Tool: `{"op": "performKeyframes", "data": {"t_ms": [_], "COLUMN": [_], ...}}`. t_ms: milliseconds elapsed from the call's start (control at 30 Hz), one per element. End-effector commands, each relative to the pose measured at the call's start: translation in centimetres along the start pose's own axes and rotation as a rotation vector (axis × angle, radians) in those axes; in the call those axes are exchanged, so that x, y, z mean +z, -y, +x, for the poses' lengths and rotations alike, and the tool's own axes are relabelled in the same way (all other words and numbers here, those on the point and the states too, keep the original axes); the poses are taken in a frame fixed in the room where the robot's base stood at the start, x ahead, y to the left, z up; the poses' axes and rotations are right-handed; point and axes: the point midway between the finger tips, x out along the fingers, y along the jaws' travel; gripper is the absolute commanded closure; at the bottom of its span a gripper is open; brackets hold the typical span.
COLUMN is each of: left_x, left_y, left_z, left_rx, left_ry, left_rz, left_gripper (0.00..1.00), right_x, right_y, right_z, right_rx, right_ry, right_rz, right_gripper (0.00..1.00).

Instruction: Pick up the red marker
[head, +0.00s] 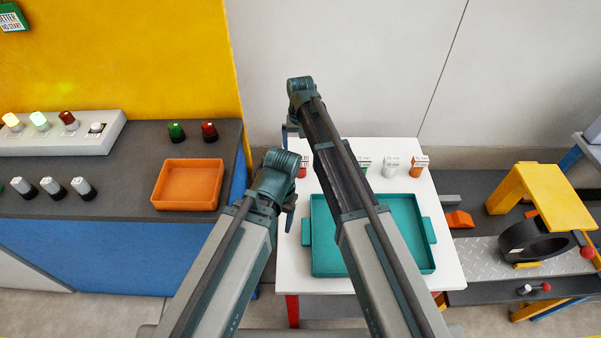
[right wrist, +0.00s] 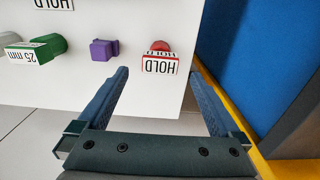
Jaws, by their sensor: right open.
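The red marker (right wrist: 160,60) is a small red piece with a white "HOLD" label on the white table, near its edge. In the head view the red marker (head: 302,170) is partly hidden behind my arms. My right gripper (right wrist: 158,73) is open and empty, its two fingertips on either side of the near end of the marker, which lies just ahead of and between them. In the head view my right gripper (head: 289,131) hangs above the table's back left corner, largely hidden by its wrist. My left gripper (head: 290,212) shows only as a small dark part; its jaws cannot be made out.
A purple block (right wrist: 104,50) and a green marker (right wrist: 36,50) labelled "25 mm" stand beside the red marker. White (head: 390,167) and orange (head: 419,167) markers stand farther right. A teal tray (head: 432,262) fills the table's front. A blue-sided counter (head: 90,250) borders the left.

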Motion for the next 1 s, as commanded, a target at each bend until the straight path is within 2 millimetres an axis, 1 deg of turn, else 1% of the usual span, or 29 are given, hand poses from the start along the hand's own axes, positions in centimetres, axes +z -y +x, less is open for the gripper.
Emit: {"op": "performKeyframes", "data": {"t_ms": [33, 233, 333, 700, 800, 1000], "left_x": [0.0, 0.0, -0.1, -0.3, -0.3, -0.3], "left_y": [0.0, 0.0, -0.1, -0.5, -0.5, -0.5], "left_z": [0.4, 0.4, 1.1, 5.3, 5.5, 5.3], "left_rx": [0.0, 0.0, 0.0, 0.0, 0.0, 0.0], "left_ry": [0.0, 0.0, 0.0, 0.0, 0.0, 0.0], "left_rz": [0.0, 0.0, 0.0, 0.0, 0.0, 0.0], "left_gripper": [0.37, 0.37, 0.37, 0.37, 0.37, 0.37], "right_x": [0.0, 0.0, 0.0, 0.1, 0.1, 0.1], "right_y": [0.0, 0.0, 0.0, 0.0, 0.0, 0.0], "right_z": [0.4, 0.4, 1.1, 5.3, 5.6, 5.4], "right_rx": [0.0, 0.0, 0.0, 0.0, 0.0, 0.0], "right_ry": [0.0, 0.0, 0.0, 0.0, 0.0, 0.0], "right_rz": [0.0, 0.0, 0.0, 0.0, 0.0, 0.0], "right_gripper": [0.0, 0.0, 0.0, 0.0, 0.0, 0.0]}}
